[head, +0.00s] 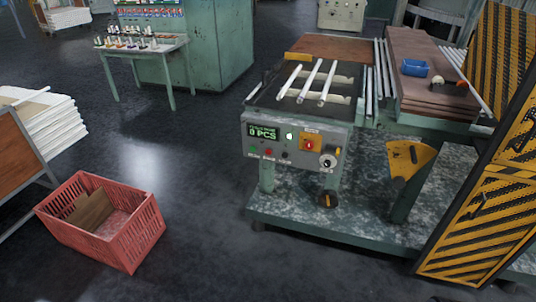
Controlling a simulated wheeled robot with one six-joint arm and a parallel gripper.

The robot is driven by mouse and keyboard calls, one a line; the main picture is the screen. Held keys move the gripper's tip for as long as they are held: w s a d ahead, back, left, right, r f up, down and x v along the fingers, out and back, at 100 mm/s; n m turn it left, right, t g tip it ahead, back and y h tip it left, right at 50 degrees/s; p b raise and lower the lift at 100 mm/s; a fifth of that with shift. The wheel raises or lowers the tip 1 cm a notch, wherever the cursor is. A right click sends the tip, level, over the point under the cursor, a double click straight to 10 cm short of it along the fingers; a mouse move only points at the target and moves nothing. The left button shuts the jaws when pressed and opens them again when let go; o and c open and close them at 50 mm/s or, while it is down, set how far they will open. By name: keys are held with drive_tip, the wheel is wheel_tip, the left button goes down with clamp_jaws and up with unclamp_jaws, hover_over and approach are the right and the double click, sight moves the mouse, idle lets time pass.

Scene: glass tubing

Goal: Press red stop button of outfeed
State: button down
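The outfeed machine (300,118) stands right of centre in the head view, with a grey control panel (285,165) on its front. On the panel's lower row a small red button (268,152) sits between a green button (253,149) and a black button (286,155). A larger red control on a yellow plate (309,145) is further right. A lit green display (263,132) appears to read 0 PCS. The labels are too small to read. My gripper is not in view.
Several glass tubes (315,82) lie on the outfeed. A platform (300,222) extends below and right of it. A yellow-black striped guard (480,215) stands at right. A red crate (100,222) is on the floor at left. Floor (200,190) between crate and machine is clear.

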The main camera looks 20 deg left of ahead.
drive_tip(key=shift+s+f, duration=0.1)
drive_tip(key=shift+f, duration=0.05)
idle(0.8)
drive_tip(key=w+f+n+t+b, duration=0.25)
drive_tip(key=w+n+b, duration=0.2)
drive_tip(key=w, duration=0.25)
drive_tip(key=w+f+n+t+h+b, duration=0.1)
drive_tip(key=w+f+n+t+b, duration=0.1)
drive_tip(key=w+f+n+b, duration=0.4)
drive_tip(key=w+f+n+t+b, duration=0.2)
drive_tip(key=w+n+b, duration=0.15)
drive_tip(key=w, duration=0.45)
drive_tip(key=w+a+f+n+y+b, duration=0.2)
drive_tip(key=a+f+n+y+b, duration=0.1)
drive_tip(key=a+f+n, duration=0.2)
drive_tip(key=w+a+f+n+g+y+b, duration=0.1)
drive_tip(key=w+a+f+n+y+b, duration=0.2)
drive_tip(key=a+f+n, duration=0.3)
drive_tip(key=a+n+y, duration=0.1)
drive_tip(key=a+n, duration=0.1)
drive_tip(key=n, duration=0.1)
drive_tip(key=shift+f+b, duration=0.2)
drive_tip(key=shift+b, duration=0.2)
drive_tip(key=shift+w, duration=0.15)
